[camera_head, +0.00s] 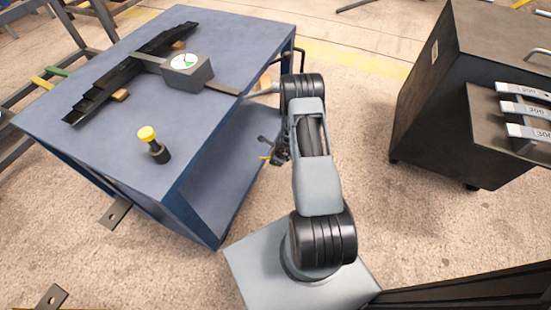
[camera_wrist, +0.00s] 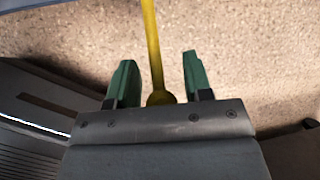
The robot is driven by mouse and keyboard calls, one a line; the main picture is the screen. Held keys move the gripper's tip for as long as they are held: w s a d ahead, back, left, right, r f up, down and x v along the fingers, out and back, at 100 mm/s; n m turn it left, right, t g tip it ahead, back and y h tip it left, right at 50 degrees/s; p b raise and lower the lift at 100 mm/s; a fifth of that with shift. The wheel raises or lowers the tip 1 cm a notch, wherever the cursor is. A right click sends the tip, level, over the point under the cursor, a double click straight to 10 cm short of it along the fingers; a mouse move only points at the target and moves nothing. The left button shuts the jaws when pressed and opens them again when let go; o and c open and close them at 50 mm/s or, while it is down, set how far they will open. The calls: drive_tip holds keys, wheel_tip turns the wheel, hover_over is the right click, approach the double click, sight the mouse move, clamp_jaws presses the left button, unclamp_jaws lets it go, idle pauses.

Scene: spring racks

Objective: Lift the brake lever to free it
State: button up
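A yellow rod with a round knob end, which looks like the brake lever (camera_wrist: 151,45), shows in the wrist view. It runs from the top edge down between the two green fingers of my gripper (camera_wrist: 159,60). Its knob is close to the gripper's body, and there are gaps between the rod and both fingers. The gripper is open around it. In the head view my gripper (camera_head: 272,150) is low beside the right side of the blue cart (camera_head: 210,150). A small bit of yellow shows there, mostly hidden by the gripper and arm.
On the blue cart's top are a black stepped rack (camera_head: 130,75), a grey block with a dial (camera_head: 187,70) and a yellow-capped post (camera_head: 150,140). A dark cabinet (camera_head: 440,90) with numbered bars stands at right. Bare floor (camera_head: 355,120) lies between.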

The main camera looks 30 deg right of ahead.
drive_tip(key=shift+o, duration=0.8)
drive_tip(key=shift+s, duration=0.1)
drive_tip(key=p+v, duration=0.4)
drive_tip(key=v, duration=0.9)
drive_tip(key=shift+r, duration=0.3)
drive_tip(key=shift+s, duration=0.1)
